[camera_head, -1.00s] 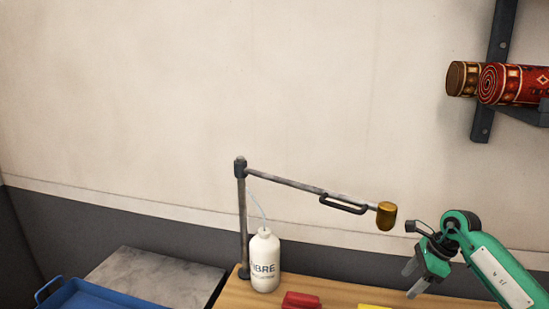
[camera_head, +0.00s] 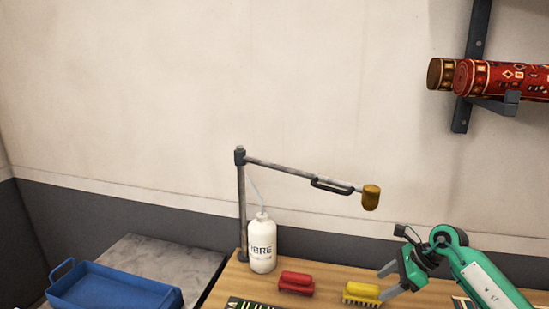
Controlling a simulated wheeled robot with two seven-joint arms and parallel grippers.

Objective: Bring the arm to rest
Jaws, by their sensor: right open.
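A grey metal swing arm (camera_head: 285,170) with a dark handle (camera_head: 331,187) reaches right from an upright post (camera_head: 242,205) on the wooden bench. A brass-coloured head (camera_head: 371,198) hangs at its free end, above the bench. My right gripper (camera_head: 387,281) is open and empty, below and slightly right of the brass head, clear of the swing arm. Its fingers point left and down near a yellow brush (camera_head: 361,293); I cannot tell whether they touch it. My left gripper is not in view.
A white bottle (camera_head: 262,243) stands beside the post. A red brush (camera_head: 296,282) lies on the wooden bench (camera_head: 240,283). A blue tray (camera_head: 115,291) sits on a grey slab (camera_head: 165,258) at left. Rolled rugs (camera_head: 500,80) rest on a wall bracket at upper right.

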